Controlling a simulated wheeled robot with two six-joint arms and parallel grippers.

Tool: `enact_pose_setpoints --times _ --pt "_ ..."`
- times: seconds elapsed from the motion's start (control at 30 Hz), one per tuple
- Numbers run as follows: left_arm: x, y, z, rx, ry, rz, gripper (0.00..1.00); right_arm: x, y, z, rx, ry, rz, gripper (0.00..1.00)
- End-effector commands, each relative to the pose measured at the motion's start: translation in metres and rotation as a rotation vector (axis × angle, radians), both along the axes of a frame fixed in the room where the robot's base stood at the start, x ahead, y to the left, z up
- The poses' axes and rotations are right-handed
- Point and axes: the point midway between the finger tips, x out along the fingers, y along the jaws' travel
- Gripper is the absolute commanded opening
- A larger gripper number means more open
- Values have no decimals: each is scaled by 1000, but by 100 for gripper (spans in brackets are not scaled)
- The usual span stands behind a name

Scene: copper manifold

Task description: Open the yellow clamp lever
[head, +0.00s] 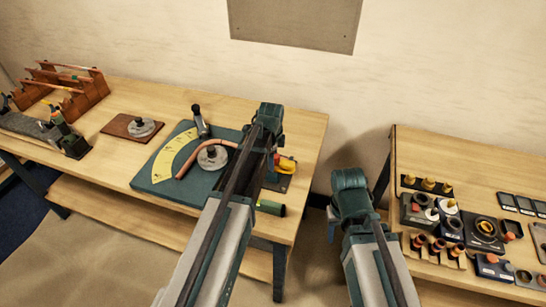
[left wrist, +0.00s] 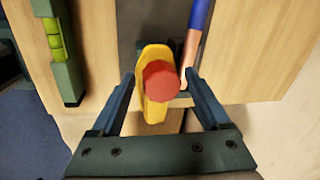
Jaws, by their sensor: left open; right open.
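The yellow clamp lever (head: 287,165) shows on its dark mount at the right end of the left bench. In the left wrist view the yellow lever (left wrist: 152,60) has a red octagonal knob (left wrist: 160,81) at its near end. My left gripper (left wrist: 160,78) is open, with one finger on each side of the lever and knob; a gap shows on both sides. In the head view my left arm hides that gripper and part of the clamp. My right gripper (head: 332,218) is mostly hidden by its own arm, in the gap between the benches, away from the lever.
A copper tube with a blue end (left wrist: 198,25) runs close to the lever's right. A green level (left wrist: 58,45) lies to its left. A teal bending board (head: 152,180) stands left of the clamp. The right bench (head: 415,150) holds several fittings and tools.

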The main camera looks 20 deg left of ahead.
Motion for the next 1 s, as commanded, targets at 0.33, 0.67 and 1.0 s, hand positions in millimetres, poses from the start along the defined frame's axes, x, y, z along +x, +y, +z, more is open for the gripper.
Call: enact_pose_setpoints --times 0.33,0.67,1.0 --pt "-4 0 21 0 0 0 79 0 0 21 0 0 1 50" --pt "-13 -2 70 0 0 0 79 0 0 70 1 0 -3 50" --pt "-23 -3 121 0 0 0 79 0 0 121 2 -1 -15 50"
